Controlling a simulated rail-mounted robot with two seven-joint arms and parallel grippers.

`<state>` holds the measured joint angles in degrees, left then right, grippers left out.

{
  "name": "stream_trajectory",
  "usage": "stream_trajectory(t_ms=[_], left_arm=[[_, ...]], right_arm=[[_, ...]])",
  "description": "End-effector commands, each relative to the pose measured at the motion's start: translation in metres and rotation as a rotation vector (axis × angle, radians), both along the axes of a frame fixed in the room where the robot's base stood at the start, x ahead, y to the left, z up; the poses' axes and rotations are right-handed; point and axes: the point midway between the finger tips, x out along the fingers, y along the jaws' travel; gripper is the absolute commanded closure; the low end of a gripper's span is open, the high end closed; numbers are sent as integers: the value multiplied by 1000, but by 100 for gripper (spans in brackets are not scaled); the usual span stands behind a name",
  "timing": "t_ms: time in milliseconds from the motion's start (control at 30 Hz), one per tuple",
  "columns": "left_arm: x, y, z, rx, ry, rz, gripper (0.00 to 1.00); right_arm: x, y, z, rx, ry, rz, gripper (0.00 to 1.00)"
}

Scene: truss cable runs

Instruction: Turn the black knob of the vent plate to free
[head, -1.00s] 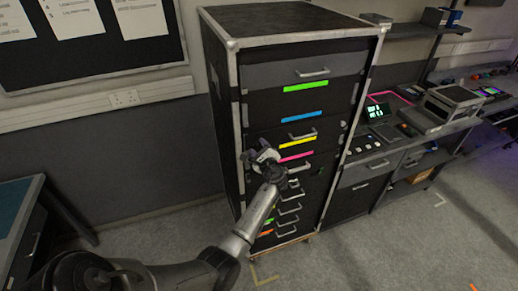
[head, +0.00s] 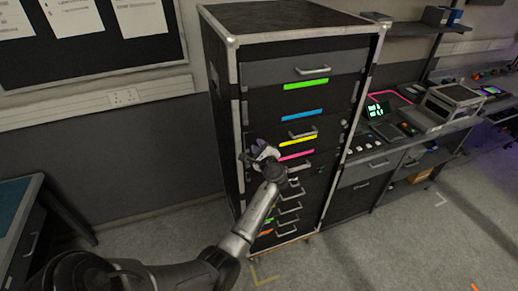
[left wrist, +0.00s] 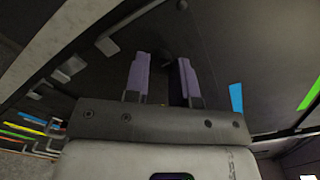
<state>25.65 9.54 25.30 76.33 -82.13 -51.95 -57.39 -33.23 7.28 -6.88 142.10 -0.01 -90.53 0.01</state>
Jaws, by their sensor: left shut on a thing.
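My left gripper (head: 259,148) is at the front of a tall black drawer cabinet, near its left edge, beside the yellow and pink strips. In the left wrist view its two purple fingers (left wrist: 161,68) stand a little apart, with a small dark shape, the black knob (left wrist: 166,62), between them. The gripper is shut on this knob. The dark vent plate (left wrist: 225,45) fills the background there; its outline and the knob's markings are too dark to read. In the head view the hand hides the knob. My right gripper is not in view.
The cabinet (head: 285,20) has light metal edges and several drawers with pale handles and coloured strips. A bench with devices (head: 385,130) stands to its right. A blue-topped table (head: 14,205) is at the left.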

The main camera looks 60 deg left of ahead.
Motion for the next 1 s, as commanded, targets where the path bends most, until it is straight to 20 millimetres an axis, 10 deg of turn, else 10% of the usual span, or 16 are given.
stream_trajectory(t_ms=[1000], left_arm=[[0,0,-5,-192,-920,0,100]], right_arm=[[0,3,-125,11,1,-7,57]])
